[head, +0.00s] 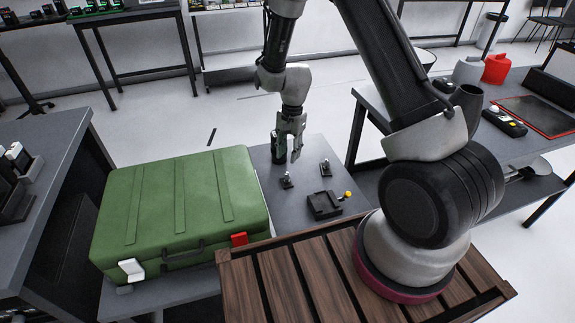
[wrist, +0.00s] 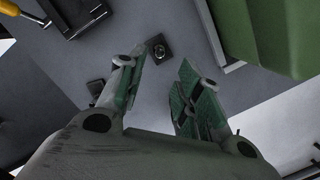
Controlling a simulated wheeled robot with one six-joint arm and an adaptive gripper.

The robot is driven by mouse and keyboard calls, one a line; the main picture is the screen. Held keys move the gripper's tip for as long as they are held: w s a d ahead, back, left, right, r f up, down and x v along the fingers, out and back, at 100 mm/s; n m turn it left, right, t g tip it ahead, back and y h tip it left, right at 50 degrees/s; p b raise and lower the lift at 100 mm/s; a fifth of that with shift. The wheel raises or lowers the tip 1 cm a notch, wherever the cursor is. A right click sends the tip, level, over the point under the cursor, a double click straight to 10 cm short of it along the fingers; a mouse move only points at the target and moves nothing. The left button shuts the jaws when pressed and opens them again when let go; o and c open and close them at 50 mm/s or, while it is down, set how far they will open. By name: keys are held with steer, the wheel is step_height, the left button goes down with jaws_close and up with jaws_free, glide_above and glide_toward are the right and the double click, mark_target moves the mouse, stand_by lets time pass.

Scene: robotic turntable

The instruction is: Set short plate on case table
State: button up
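The case table (head: 310,147) is a low grey table with a large green case (head: 175,210) on its left part. My gripper (head: 289,158) points down above the table, just behind and right of the case. In the wrist view my gripper (wrist: 158,68) has its green-lined fingers apart, with bare table visible between them and nothing clearly held. I cannot pick out a short plate for certain.
A slatted wooden deck (head: 290,285) lies in front. A grey side table (head: 520,145) at right holds a red container (head: 497,68), a grey jug and a red-edged tray. Another dark table (head: 45,135) stands at left. Floor behind the case table is open.

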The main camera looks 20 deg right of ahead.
steer(key=s+d+r+n+t, duration=0.1)
steer(key=s+d+r, duration=0.15)
steer(key=r, duration=0.65)
steer(key=s+d+r+n+t, duration=0.1)
steer(key=s+d+r+n, duration=0.15)
steer(key=r, duration=0.55)
steer(key=s+d+r+n+t, duration=0.1)
steer(key=s+d+r, duration=0.15)
steer(key=r, duration=0.65)
steer(key=s+d+r+n, duration=0.1)
steer(key=s+d+r, duration=0.1)
steer(key=s, duration=0.4)
steer(key=s+d+r+n+t, duration=0.1)
steer(key=s+d+r+n, duration=0.1)
steer(key=s+r, duration=0.2)
steer(key=s+d+r+n+t+h, duration=0.1)
steer(key=s+d+r, duration=0.1)
steer(key=s, duration=0.7)
steer(key=shift+s+d+r, duration=0.15)
steer(key=shift+d+r, duration=0.05)
steer(key=shift+r, duration=0.6)
